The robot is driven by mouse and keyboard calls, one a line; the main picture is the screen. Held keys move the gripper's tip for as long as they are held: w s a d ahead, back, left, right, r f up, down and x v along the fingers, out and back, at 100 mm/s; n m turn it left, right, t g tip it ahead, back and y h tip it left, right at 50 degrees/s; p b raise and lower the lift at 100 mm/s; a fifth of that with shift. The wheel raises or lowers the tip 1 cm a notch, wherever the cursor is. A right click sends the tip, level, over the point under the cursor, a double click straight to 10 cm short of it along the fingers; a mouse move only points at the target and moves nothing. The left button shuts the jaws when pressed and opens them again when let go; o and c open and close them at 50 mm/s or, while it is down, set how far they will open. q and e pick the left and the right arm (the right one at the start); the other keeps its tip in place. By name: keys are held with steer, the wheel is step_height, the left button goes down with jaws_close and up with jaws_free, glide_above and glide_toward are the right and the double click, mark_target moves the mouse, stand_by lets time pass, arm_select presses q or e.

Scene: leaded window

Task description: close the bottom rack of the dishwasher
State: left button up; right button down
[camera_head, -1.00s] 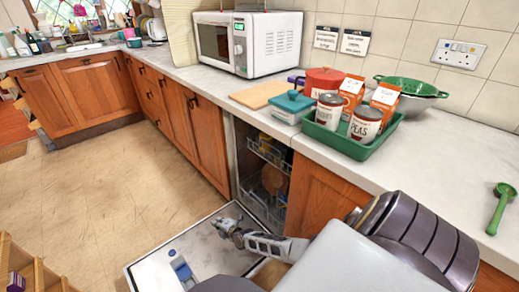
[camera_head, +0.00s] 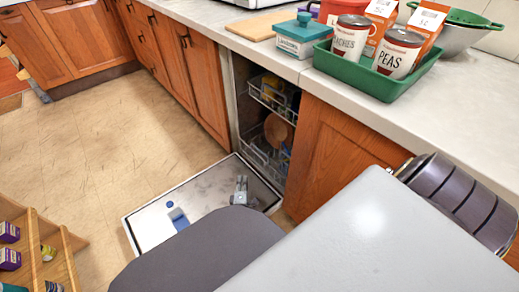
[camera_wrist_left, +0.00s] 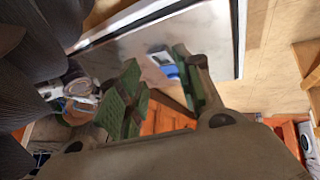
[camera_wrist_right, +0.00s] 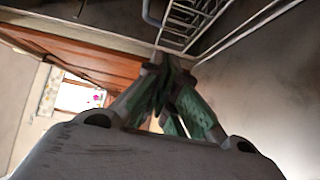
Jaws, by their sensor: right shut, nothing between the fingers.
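The dishwasher's bottom rack (camera_head: 258,158) is a grey wire basket at the cavity mouth, with a round brown item standing in it. Its exact depth is hard to tell. The open dishwasher door (camera_head: 150,228) lies flat, low over the floor. My right gripper (camera_head: 241,182) is over the door, in front of the rack. In the right wrist view my right gripper (camera_wrist_right: 170,72) is shut and empty, with rack wires (camera_wrist_right: 188,22) just beyond it; contact is unclear. My left gripper (camera_wrist_left: 158,82) is open and empty, seen only in its wrist view.
The upper rack (camera_head: 272,96) sits inside above. A blue and white detergent compartment (camera_head: 178,217) is on the door. Wooden cabinets (camera_head: 335,150) flank the opening. The counter holds a green tray (camera_head: 375,82) with cans. A shelf (camera_head: 50,240) stands at lower left; floor between is clear.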

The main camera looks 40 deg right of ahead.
mark_target(255, 153)
arm_select(q)
steer(key=shift+w+d+r, duration=0.2)
steer(key=shift+d+r, duration=0.1)
steer(key=shift+d, duration=0.05)
arm_select(e)
steer(key=shift+s+d+f+m+g+h, duration=0.1)
steer(key=shift+s+d+m+g+h, duration=0.2)
steer(key=shift+s+h, duration=0.25)
arm_select(q)
steer(key=shift+f, duration=0.1)
arm_select(e)
steer(key=shift+w+d, duration=0.1)
